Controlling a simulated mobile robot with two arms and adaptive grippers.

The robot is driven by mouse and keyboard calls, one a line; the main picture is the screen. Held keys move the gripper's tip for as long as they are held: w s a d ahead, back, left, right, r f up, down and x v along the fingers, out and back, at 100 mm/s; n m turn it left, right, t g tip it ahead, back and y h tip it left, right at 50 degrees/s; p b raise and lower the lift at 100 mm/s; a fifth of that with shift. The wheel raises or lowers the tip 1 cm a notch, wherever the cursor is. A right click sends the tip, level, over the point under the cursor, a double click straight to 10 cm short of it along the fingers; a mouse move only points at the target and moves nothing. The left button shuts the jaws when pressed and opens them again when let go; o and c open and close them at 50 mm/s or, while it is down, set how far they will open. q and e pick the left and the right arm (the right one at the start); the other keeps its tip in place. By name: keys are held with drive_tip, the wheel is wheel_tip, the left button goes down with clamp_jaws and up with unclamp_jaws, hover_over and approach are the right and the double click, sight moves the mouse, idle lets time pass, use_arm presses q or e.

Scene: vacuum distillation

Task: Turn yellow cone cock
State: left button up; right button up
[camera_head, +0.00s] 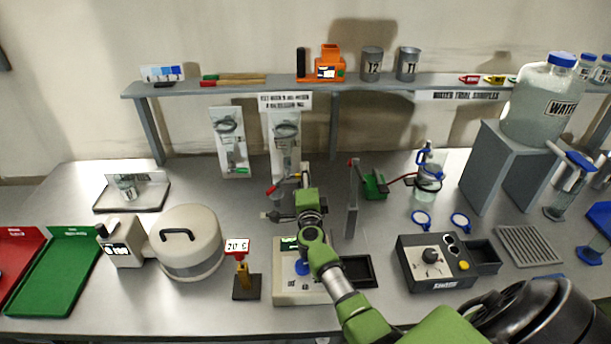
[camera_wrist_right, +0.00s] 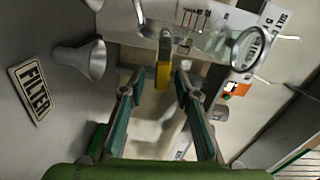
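The yellow cone cock (camera_wrist_right: 163,76) shows in the right wrist view, on a grey metal fitting (camera_wrist_right: 165,45) near the glassware. My right gripper (camera_wrist_right: 158,88) is open, with one finger on each side of the yellow cock; whether either finger touches it I cannot tell. A red handle (camera_head: 272,190) shows just left of the hand. My left gripper is not in view.
A round cream vessel (camera_head: 190,255) and a temperature display (camera_head: 238,246) stand left of my arm. A black control box (camera_head: 432,268) is to the right. A water bottle (camera_head: 540,112) stands on a grey riser. A shelf (camera_head: 435,84) runs along the back.

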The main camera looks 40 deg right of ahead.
drive_tip(key=shift+r, duration=0.1)
drive_tip(key=v, duration=0.7)
drive_tip(key=shift+s, duration=0.25)
drive_tip(key=shift+a, duration=0.1)
drive_tip(key=shift+c, duration=0.7)
